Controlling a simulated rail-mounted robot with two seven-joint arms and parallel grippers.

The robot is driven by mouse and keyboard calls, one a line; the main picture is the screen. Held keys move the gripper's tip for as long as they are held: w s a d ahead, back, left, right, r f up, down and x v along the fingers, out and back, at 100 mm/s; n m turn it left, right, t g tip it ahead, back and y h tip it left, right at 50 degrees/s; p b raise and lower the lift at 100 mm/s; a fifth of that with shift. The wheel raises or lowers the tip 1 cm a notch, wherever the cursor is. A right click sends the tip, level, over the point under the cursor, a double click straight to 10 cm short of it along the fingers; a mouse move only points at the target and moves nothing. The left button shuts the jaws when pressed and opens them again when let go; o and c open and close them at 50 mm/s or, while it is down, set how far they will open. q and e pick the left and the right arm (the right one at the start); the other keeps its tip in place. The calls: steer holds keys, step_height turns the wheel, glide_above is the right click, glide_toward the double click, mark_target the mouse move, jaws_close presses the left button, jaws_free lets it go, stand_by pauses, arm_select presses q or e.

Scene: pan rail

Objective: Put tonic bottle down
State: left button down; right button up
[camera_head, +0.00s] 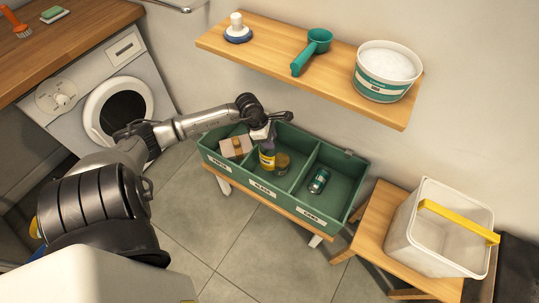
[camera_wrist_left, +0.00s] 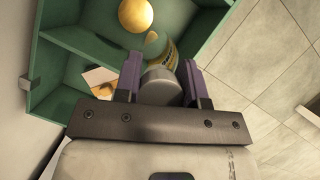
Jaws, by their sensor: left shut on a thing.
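My left gripper (camera_head: 268,143) is shut on the tonic bottle (camera_head: 267,161), which has a yellow label. In the left wrist view the gripper's two purple fingers (camera_wrist_left: 162,85) stand either side of the bottle's grey cap, and part of the bottle (camera_wrist_left: 171,55) shows beyond it. The bottle is roughly upright inside the middle compartment of the green sorting bin (camera_head: 327,222). I cannot tell whether its base touches the bin floor. A jar with a gold lid (camera_head: 283,160) stands close on its right; the lid also shows in the left wrist view (camera_wrist_left: 135,15).
Dividers separate the compartments. A shelf (camera_head: 270,50) above holds a teal scoop (camera_head: 312,50) and tub (camera_head: 385,72). A white bucket (camera_head: 437,225) stands right on a stool (camera_head: 375,235).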

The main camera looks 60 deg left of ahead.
mark_target(270, 154)
arm_select(q)
step_height(270, 154, down, 10)
steer(key=shift+b, duration=1.05)
steer(key=shift+f, duration=0.1)
steer(key=c, duration=0.7)
jaws_free()
